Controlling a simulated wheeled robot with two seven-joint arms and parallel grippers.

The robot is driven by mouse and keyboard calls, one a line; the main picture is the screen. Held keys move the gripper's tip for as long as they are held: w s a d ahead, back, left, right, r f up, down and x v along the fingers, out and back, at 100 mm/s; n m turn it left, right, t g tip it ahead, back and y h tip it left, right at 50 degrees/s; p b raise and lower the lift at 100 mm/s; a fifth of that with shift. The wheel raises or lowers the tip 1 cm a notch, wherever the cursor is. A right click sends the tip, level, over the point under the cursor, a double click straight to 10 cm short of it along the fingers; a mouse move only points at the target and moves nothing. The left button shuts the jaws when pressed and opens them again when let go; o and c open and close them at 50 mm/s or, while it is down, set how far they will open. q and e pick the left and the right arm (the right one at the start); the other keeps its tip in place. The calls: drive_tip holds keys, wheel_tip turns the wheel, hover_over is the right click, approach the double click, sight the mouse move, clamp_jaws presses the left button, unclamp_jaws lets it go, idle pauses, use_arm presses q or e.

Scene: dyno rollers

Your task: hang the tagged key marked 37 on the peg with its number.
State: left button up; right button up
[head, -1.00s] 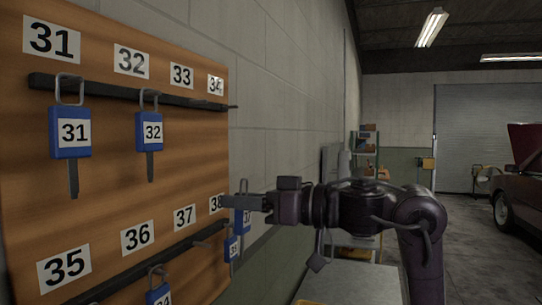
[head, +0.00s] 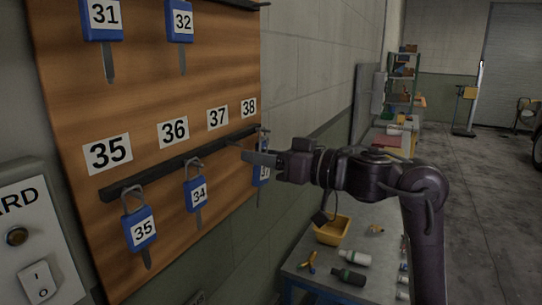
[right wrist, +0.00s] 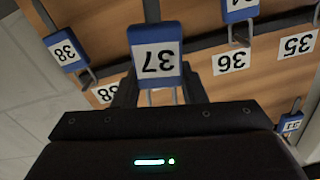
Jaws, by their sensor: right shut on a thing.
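The blue tag marked 37 (right wrist: 158,60) is upside down in the right wrist view, with its shackle near my right gripper's (right wrist: 158,97) fingers. In the head view my right gripper (head: 248,158) is shut on this key, at the board's right edge below labels 37 and 38. There the tag (head: 264,174) hangs partly hidden by the gripper. The label 37 (head: 217,117) sits above the lower rail (head: 150,175). I cannot tell whether the shackle touches the peg. My left gripper is out of view.
Tag 34 (head: 198,194) hangs below label 36, and tag 35 (head: 141,228) below label 35. Tags 31 and 32 hang higher. A bench with a yellow bin (head: 332,230) and bottles stands below right.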

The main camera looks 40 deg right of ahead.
drive_tip(key=x, duration=0.4)
drive_tip(key=f+x, duration=0.1)
drive_tip(key=x, duration=0.1)
idle(0.6)
